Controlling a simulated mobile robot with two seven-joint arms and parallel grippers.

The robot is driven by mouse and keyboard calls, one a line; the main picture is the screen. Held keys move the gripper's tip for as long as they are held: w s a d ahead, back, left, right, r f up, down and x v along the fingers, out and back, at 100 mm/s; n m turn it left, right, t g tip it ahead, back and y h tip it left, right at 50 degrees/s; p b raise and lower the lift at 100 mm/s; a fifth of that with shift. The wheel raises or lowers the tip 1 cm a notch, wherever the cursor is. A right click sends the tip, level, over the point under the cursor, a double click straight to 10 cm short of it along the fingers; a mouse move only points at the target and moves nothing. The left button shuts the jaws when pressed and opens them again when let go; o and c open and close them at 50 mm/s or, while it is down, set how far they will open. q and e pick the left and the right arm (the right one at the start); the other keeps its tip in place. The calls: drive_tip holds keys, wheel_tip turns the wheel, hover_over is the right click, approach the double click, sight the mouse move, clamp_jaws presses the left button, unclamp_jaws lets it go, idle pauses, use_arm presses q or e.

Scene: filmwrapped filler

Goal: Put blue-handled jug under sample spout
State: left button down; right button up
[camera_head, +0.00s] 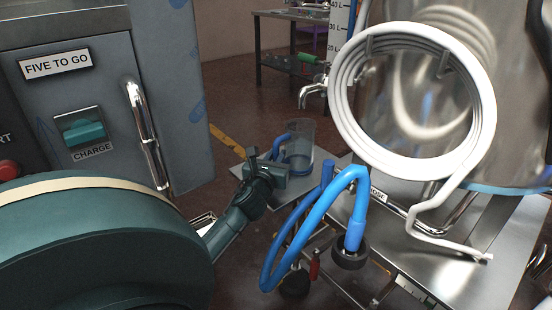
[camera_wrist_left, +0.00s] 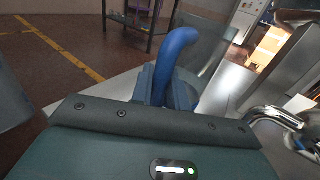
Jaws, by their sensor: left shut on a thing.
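The clear jug (camera_head: 302,146) with a blue handle (camera_head: 279,143) is upright over a small metal shelf, left of the big steel tank. My left gripper (camera_head: 272,165) is shut on the blue handle, which also rises between its fingers in the left wrist view (camera_wrist_left: 181,50). The clear jug body shows faintly behind the handle there (camera_wrist_left: 208,50). The sample spout (camera_head: 312,90) is a metal tap on the tank's left side, above and slightly right of the jug. I cannot tell whether the jug's base touches the shelf. My right gripper is not in view.
The metal shelf (camera_head: 246,187) lies below the jug. A blue hose (camera_head: 315,205) arcs right of my left arm. A coiled white hose (camera_head: 357,135) hangs on the steel tank (camera_head: 420,90). A grey machine cabinet (camera_head: 95,100) stands left; a dark table (camera_head: 275,65) stands behind.

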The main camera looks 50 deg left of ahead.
use_arm(q)
drive_tip(key=c, duration=1.8)
unclamp_jaws()
drive_tip(key=shift+f, duration=0.15)
drive_tip(key=o, duration=0.4)
drive_tip(key=shift+o, duration=0.2)
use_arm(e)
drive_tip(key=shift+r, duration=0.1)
use_arm(q)
drive_tip(key=shift+s+d+r, duration=0.1)
drive_tip(key=shift+s+r, duration=0.1)
drive_tip(key=p+v, duration=0.2)
drive_tip(key=v, duration=0.9)
drive_tip(key=shift+s+p, duration=0.3)
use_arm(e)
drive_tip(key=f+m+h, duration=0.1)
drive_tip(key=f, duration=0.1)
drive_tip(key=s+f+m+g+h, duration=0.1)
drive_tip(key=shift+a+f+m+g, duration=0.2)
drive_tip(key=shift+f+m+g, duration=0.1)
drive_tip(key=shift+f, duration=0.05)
use_arm(q)
drive_tip(key=shift+d, duration=0.1)
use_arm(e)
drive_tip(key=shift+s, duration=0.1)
